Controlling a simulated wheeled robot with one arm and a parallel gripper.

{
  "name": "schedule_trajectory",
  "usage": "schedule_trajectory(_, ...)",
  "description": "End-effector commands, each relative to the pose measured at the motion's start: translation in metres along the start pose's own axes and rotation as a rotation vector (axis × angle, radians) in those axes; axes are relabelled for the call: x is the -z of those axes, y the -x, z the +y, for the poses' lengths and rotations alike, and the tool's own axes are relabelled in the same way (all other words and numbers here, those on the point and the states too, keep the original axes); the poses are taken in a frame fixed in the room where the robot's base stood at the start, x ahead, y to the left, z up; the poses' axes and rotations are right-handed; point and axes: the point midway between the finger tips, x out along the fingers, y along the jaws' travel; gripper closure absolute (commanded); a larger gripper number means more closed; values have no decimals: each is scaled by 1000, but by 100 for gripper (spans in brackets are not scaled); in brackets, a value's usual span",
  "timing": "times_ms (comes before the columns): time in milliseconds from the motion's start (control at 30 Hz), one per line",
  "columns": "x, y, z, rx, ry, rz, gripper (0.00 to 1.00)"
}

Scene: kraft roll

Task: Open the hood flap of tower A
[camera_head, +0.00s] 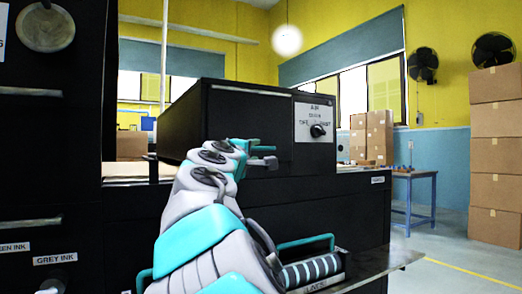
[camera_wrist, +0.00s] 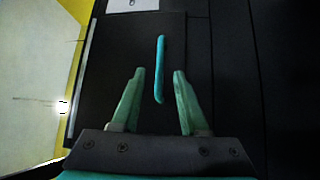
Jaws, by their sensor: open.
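The hood flap (camera_head: 250,117) looks to be the black front panel of the box-shaped black hood, closed flat in the head view. It also fills the middle of the wrist view (camera_wrist: 115,62). A teal bar handle (camera_wrist: 160,68) is on it. My gripper (camera_wrist: 158,73) is open, its two green fingers on either side of the handle's near part, with visible gaps. I cannot tell how far the tips are from the panel. In the head view my gripper (camera_head: 263,160) is at the panel's lower edge, partly hidden by my arm. No tower A label is readable.
A panel with a knob (camera_head: 317,131) is right of the flap. Below, a striped roll (camera_head: 312,270) sits by a teal handle (camera_head: 305,241) and a metal shelf (camera_head: 375,268). A black cabinet with ink labels stands left. Floor is free at right, before stacked boxes (camera_head: 496,150).

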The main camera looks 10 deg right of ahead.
Motion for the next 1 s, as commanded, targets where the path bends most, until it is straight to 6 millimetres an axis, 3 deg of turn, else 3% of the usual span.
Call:
schedule_trajectory(400, 0, -51, -1, 3, -1, -1, 56)
schedule_trajectory(867, -1, -63, -1, 1, 0, -3, 56)
schedule_trajectory(1000, -1, -63, -1, 1, 0, -2, 72)
